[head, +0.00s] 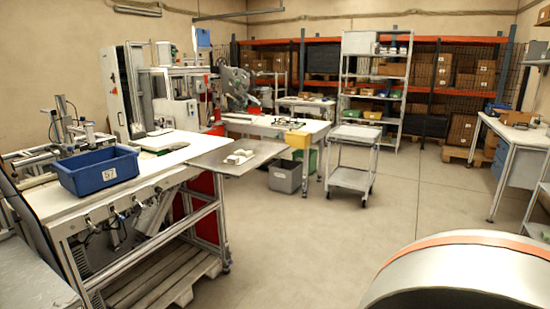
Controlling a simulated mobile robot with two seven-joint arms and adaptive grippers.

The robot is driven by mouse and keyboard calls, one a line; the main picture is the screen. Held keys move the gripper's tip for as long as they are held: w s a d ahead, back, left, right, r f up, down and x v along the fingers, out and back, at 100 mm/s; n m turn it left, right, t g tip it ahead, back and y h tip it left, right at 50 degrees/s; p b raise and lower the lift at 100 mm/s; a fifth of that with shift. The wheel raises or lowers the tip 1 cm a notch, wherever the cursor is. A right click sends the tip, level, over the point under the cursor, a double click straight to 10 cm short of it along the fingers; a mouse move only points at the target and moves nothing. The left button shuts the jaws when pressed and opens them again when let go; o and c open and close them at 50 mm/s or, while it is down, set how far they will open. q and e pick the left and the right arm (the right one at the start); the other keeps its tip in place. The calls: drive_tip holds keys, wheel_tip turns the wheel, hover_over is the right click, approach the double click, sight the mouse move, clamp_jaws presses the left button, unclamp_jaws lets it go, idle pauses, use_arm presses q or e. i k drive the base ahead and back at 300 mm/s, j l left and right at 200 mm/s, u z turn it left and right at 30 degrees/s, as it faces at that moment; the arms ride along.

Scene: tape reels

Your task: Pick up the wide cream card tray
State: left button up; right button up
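I cannot make out a wide cream card tray in the head view. Small whitish pieces (238,157) lie on a grey metal shelf (212,160) at the end of the near workbench, too small to identify. Neither of my grippers is in view.
A blue bin (97,178) stands on the near white workbench (160,165) at left. A grey crate (285,180) sits on the floor beside a wheeled cart (352,178). A large rounded object with an orange band (455,272) fills the lower right. The middle floor is clear.

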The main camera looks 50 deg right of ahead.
sight(241, 156)
drive_tip(key=z, duration=1.35)
drive_tip(key=i+z, duration=0.15)
drive_tip(key=i, duration=0.4)
